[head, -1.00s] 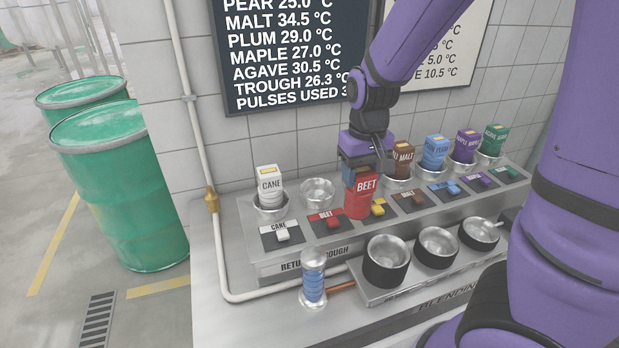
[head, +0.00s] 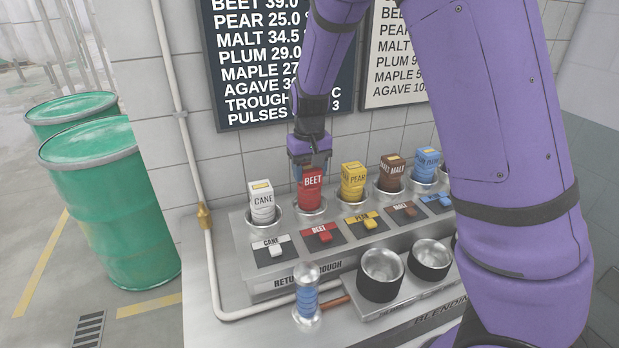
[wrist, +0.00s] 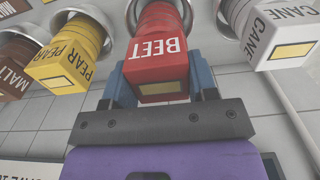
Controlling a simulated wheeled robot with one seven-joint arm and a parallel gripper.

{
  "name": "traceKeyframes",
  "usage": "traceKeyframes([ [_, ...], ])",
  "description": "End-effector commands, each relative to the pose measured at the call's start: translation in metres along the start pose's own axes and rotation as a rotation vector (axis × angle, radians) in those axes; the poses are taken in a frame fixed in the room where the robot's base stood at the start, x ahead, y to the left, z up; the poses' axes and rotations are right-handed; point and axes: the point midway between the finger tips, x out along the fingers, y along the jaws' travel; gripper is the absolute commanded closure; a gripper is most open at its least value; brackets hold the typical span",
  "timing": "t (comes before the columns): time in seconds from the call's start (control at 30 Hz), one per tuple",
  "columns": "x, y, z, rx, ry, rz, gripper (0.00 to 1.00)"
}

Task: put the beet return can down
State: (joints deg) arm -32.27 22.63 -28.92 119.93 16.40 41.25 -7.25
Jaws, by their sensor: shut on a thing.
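The red beet return can (head: 312,190) stands upright in or just over the metal cup (head: 299,214) behind the red beet label; I cannot tell whether it rests on the bottom. My gripper (head: 309,166) is shut on the top of the beet can from above. In the wrist view the red can (wrist: 158,62) sits between the two blue fingers of my gripper (wrist: 160,88), and its lower end is at the mouth of a metal cup.
The white cane can (head: 262,204) is close on the left and the yellow pear can (head: 353,182) close on the right, each in a cup. Black cups (head: 381,275) stand in front. Green drums (head: 108,205) stand at the left.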

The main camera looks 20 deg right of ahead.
Motion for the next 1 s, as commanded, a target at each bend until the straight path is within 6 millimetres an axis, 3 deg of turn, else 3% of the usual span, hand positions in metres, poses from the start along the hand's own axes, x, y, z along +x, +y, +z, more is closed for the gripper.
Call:
traceKeyframes([
  [0.17, 0.021, 0.000, 0.000, 0.001, 0.001, 0.000, 1.00],
  [0.53, 0.025, 0.001, 0.000, 0.001, 0.001, 0.000, 1.00],
  [0.57, 0.025, 0.001, 0.000, 0.001, 0.001, 0.000, 0.45],
  [0.67, 0.025, 0.000, 0.000, 0.000, 0.001, 0.000, 0.22],
  [1.0, 0.022, 0.000, 0.000, 0.000, 0.002, 0.000, 0.22],
])
